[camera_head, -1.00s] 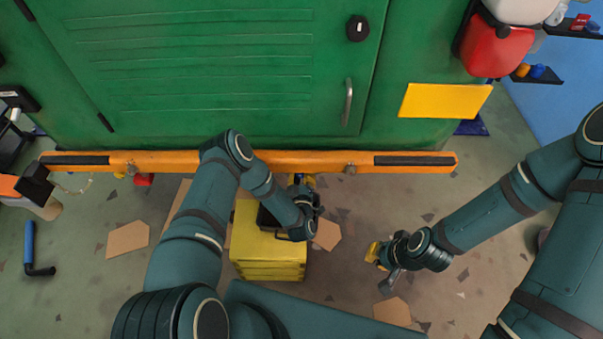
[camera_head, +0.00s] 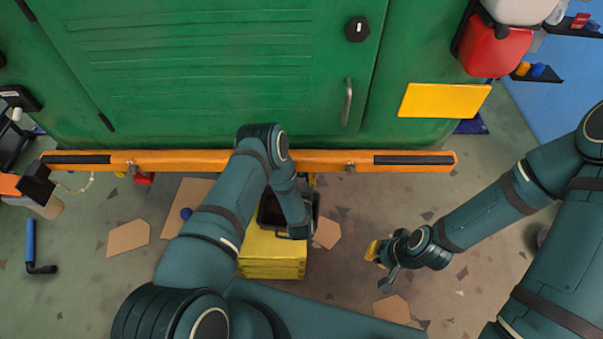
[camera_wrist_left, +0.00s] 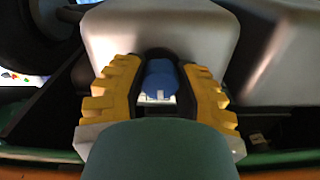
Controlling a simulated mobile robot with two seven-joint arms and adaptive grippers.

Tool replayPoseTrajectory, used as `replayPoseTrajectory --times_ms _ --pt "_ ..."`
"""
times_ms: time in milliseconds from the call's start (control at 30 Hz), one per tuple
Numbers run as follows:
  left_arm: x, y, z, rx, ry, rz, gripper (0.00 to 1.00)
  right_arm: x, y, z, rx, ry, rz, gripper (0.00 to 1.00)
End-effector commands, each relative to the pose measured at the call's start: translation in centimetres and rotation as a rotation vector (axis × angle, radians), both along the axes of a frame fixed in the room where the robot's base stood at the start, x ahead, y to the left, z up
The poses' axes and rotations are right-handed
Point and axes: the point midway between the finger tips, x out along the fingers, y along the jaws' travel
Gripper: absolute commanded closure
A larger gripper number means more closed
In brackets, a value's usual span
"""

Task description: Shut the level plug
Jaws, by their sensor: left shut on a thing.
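In the left wrist view, a blue plug (camera_wrist_left: 160,76) sits between the yellow fingers of my left gripper (camera_wrist_left: 163,92), which is shut on it. Behind it is a pale grey housing (camera_wrist_left: 110,30) under the vehicle. In the head view, my left arm reaches down to the orange bumper, and its fingers are mostly hidden under it. My right gripper (camera_head: 379,262) hangs empty over the floor to the right, and its finger opening cannot be made out. Whether the plug is fully seated cannot be told.
The orange bumper (camera_head: 220,160) runs across below the green vehicle rear (camera_head: 250,60). A yellow crate (camera_head: 270,262) with a dark tray (camera_head: 268,212) on top stands below my left arm. A small blue round object (camera_head: 186,214) lies near cardboard. The floor around my right gripper is mostly clear.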

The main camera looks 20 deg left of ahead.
Motion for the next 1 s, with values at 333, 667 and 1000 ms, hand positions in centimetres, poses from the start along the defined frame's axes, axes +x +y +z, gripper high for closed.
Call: replayPoseTrajectory --times_ms 333,667,1000 --pt "0.01 0.0 -0.02 0.065 0.019 -0.001 1.0 0.02 0.0 -0.03 0.0 0.0 0.0 1.0" --pt "0.0 0.01 -0.04 0.067 0.02 0.0 1.0 0.02 0.0 -0.03 0.0 0.0 0.0 1.0" --pt "-0.01 0.01 -0.03 0.065 0.02 0.0 0.34 0.02 0.0 -0.03 0.0 0.0 0.0 1.0"
